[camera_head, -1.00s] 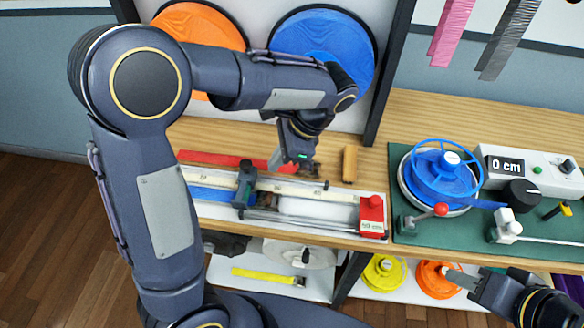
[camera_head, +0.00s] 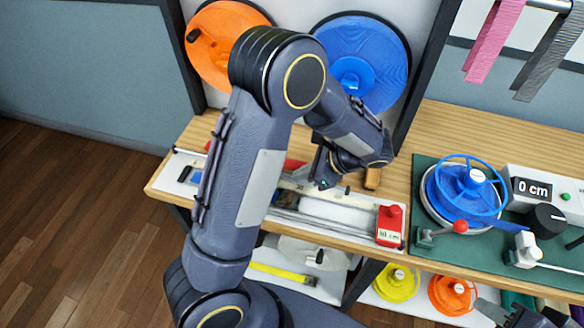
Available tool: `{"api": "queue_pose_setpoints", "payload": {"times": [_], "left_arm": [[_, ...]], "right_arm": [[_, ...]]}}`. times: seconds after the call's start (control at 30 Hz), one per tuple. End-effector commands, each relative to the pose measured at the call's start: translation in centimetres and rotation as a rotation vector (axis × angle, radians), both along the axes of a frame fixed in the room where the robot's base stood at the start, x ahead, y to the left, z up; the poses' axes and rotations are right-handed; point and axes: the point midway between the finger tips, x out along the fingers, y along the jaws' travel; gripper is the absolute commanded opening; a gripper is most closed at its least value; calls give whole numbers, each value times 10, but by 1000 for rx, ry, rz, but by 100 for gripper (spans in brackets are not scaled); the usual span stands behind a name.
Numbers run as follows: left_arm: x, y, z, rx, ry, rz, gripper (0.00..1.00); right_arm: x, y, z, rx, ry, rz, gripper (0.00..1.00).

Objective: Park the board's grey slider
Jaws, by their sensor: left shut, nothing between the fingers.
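The white measuring board (camera_head: 335,215) lies along the bench's front edge, with rails and a red end block (camera_head: 389,226) marked in cm at its right end. The grey slider is not visible now; my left arm crosses in front of the board's left-middle part. My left gripper (camera_head: 322,182) is shut and empty, pointing down over the board, right of my arm. I cannot tell whether it touches the board. My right gripper (camera_head: 492,309) shows only partly at the bottom right edge, away from the board; its finger opening is unclear.
A small wooden block (camera_head: 372,178) lies behind the board. Spools stand on the shelf below.

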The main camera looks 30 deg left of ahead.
Motion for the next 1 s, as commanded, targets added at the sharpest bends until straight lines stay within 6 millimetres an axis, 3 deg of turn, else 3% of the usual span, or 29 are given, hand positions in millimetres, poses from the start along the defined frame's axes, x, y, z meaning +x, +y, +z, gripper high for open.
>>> {"api": "queue_pose_setpoints", "payload": {"times": [0.2,0.77,1.0], "left_arm": [[-6,23,2,-1,0,2,0],[-8,32,2,-1,-1,2,0],[-18,73,2,-1,-1,8,0]], "right_arm": [[0,0,7,0,0,0,36],[0,0,7,0,0,0,36],[0,0,6,0,0,0,36]]}}
